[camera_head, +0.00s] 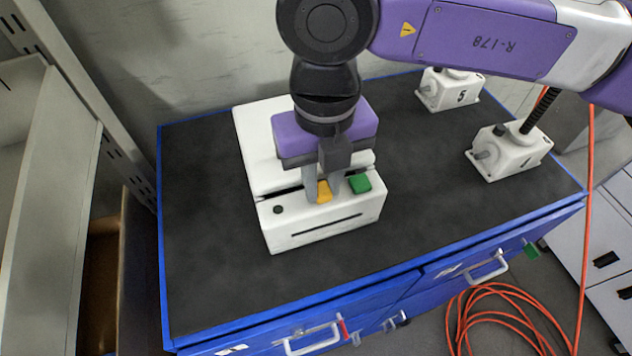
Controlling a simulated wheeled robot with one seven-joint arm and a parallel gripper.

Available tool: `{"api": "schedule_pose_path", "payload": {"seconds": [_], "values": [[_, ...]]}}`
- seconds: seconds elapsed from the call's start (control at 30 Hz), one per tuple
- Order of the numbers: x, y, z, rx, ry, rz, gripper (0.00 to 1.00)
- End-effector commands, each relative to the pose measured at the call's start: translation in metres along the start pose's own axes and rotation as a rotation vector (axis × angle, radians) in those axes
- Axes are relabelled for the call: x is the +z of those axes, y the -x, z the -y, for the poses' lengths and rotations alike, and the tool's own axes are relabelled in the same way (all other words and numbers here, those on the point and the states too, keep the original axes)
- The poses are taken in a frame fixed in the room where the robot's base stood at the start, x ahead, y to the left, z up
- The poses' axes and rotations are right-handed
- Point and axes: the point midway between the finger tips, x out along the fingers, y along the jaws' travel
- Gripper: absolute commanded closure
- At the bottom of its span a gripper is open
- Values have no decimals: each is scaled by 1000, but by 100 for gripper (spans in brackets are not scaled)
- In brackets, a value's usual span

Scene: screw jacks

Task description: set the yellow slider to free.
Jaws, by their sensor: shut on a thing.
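The yellow slider (324,191) sits on the front top part of a white box (325,232), beside a dark slot. My gripper (325,197) points down over the box, with its fingers at the yellow slider and shut on it. The fingers and my wrist hide part of the slider and part of the slot. Any markings for the slider's positions cannot be read. A green block (360,184) is on the box just right of the fingers, and a small black knob (278,210) is to the left.
The box stands on a black bench top (210,260) with blue edges. An orange hose (500,317) lies coiled on the floor. The bench top left of the box is clear.

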Motion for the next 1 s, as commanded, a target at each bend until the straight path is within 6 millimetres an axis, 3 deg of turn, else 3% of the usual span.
{"api": "schedule_pose_path", "payload": {"seconds": [0.03, 0.07, 0.17, 0.57, 1.0], "values": [[1, 1, 2, -4, -4, 1, 100], [1, 1, 2, -4, -4, 1, 74], [1, 1, 2, -3, -4, 1, 56], [1, 7, 1, -2, -3, 2, 56], [1, 69, 2, -4, -5, 2, 56]]}}
